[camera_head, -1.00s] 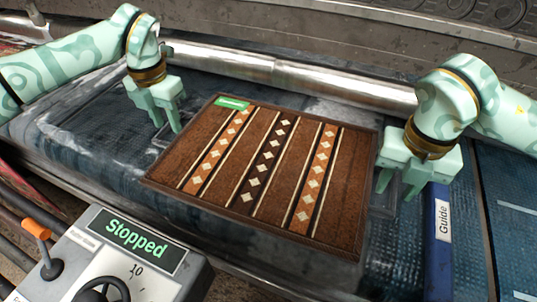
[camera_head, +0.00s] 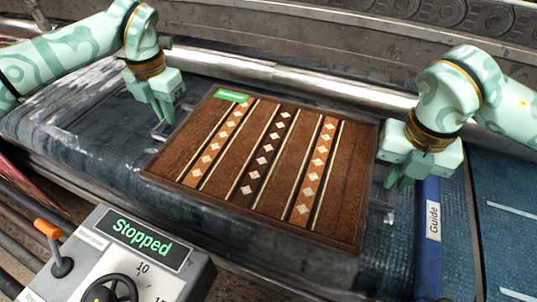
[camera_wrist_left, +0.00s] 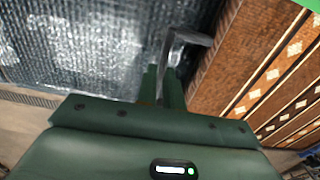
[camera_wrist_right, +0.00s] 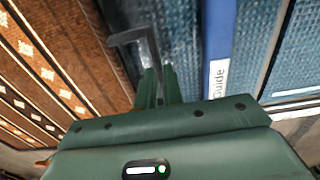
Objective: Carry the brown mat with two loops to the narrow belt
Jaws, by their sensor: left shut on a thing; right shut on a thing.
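The brown mat (camera_head: 345,190), with orange and dark diamond stripes and a green label, lies flat across the wet blue belt's area. I cannot tell how much gap is under it. My left gripper (camera_head: 165,112) is shut on the metal loop at the mat's left side, and this loop (camera_wrist_left: 190,37) shows in the left wrist view. My right gripper (camera_head: 400,178) is shut on the right loop (camera_wrist_right: 128,38), seen in the right wrist view. A narrow strip of blue belt (camera_head: 456,235) lies right of the blue guide; I cannot tell its full width.
The blue guide (camera_head: 433,225), labelled "Guide", stands just right of my right gripper. Another belt with white dashes (camera_head: 515,215) lies beyond. A metal roller (camera_head: 290,75) runs behind the mat. A control box (camera_head: 150,255) reading "Stopped" stands at front left.

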